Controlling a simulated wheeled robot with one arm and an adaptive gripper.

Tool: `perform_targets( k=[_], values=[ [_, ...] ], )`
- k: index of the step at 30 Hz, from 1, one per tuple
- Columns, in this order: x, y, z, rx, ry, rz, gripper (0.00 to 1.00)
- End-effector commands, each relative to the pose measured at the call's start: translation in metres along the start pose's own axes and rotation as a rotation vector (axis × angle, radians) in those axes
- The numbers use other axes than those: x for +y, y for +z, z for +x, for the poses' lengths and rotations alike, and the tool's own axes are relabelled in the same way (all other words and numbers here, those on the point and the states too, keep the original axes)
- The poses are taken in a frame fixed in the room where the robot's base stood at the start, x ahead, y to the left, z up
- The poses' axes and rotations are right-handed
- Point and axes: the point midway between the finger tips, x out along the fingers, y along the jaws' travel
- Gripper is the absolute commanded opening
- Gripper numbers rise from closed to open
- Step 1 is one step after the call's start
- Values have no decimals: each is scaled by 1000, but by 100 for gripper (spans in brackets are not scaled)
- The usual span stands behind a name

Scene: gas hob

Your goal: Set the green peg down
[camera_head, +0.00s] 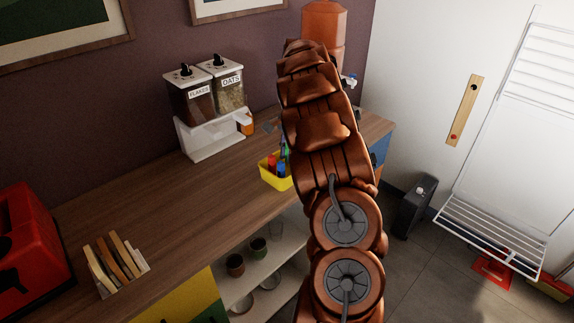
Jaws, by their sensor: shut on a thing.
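I cannot make out the green peg for certain. A thin blue-green thing (284,151) shows at the left edge of my arm, just above a yellow bin (275,182); it is too small to tell what it is. My copper-coloured arm reaches over the wooden counter (150,205) and fills the middle of the view. My gripper does not show; the arm hides it and whatever is near it.
Dispensers marked flakes (192,100) and oats (230,90) stand at the back of the counter. A toast rack (115,265) and a red appliance (30,245) are at the left. The counter between them is clear. An orange-brown water container (323,22) stands behind my arm.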

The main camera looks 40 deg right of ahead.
Motion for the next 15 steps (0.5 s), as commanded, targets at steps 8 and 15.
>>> perform_targets(
  k=[8,15],
  values=[
    [2,-3,25,-3,3,2,0],
    [0,-7,48,0,0,0,0]
  ],
)
